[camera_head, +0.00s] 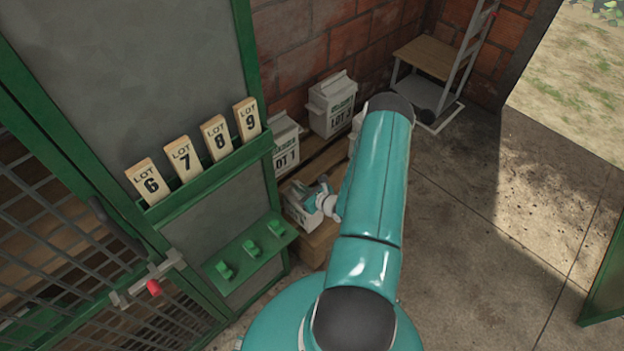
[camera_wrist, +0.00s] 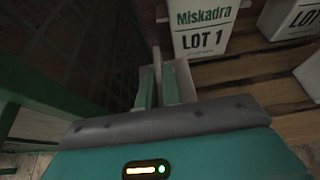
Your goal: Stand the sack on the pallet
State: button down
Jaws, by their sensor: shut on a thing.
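A pale sack (camera_head: 299,211) is in my gripper (camera_head: 325,197), at the near left end of the wooden pallet (camera_head: 327,158). In the wrist view my gripper (camera_wrist: 164,88) is shut on the sack's top (camera_wrist: 184,76), with its fingers close together. The held sack is close in front of the white LOT 1 sack (camera_head: 286,145), which stands on the pallet and also shows in the wrist view (camera_wrist: 203,32). Most of the held sack is hidden by my gripper, so I cannot tell whether its base touches the pallet.
Another white sack (camera_head: 332,105) stands farther back, and one more is partly hidden behind my arm. A green panel with lot tags (camera_head: 196,150) and green clips (camera_head: 250,250) is close on the left. A hand truck (camera_head: 440,70) stands behind. The concrete floor (camera_head: 480,240) on the right is clear.

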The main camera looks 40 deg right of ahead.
jog(key=w+d+f, duration=0.6)
jog(key=d+f, duration=0.2)
jog(key=f, duration=0.3)
jog(key=shift+w+d, duration=0.15)
jog(key=shift+d, duration=0.1)
jog(key=shift+f, duration=0.25)
jog(key=c, duration=1.6)
grip_release()
jog(key=shift+o, duration=0.2)
jog(key=v, duration=1.2)
